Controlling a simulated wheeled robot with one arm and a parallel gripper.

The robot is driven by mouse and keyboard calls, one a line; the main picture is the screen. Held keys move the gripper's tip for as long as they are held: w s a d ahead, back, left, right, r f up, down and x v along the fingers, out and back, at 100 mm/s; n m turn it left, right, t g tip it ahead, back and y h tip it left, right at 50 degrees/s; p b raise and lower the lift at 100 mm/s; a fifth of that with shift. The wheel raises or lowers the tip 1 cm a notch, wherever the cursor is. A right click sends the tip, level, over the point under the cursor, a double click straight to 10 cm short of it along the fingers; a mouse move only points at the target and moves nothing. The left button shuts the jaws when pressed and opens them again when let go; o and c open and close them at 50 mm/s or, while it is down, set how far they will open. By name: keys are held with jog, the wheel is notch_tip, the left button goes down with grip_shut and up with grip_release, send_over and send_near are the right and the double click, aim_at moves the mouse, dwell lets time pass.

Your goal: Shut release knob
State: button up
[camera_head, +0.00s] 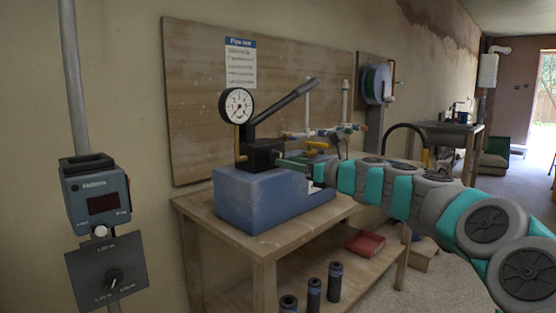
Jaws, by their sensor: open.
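A blue pump (262,200) stands on a wooden bench, with a black head (258,152), a raised dark lever (285,107) and a round white gauge (238,105). My arm reaches in from the right, and my gripper (288,163) is at the right side of the black head. It is open, but its fingers are small and partly hidden, and I cannot tell whether they touch anything. I cannot make out a release knob for certain; one near the gripper may be hidden by it. Yellow valve handles (317,145) show just behind.
A grey box with a black dial (113,281) hangs at the left under a meter (96,192). A pegless wooden board (200,110) backs the bench (210,212). Dark cylinders (314,294) and a red box (366,243) are on the lower shelf.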

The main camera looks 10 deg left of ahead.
jog(key=v, duration=0.9)
jog(key=shift+s+d, duration=0.1)
jog(key=shift+s, duration=0.05)
jog(key=s+a+f+n+g+h, duration=0.2)
jog(key=s+a+f+n+g, duration=0.2)
jog(key=s+f+n, duration=0.55)
jog(key=s+a+f+n+g+h, duration=0.2)
jog(key=s+a+f+n+g, duration=0.25)
jog(key=s, duration=0.75)
jog(key=s+d+f+n+g+h, duration=0.2)
jog(key=s+d+f+n+h, duration=0.3)
jog(key=s+d+f, duration=0.4)
jog(key=s+d+f+n+g+h, duration=0.2)
jog(key=s+d+f+n+h, duration=0.3)
jog(key=s+d+f, duration=0.5)
jog(key=s+d+n, duration=0.2)
jog(key=s+d, duration=0.1)
jog(key=s, duration=0.3)
jog(key=shift+f, duration=0.3)
jog(key=shift+w, duration=0.1)
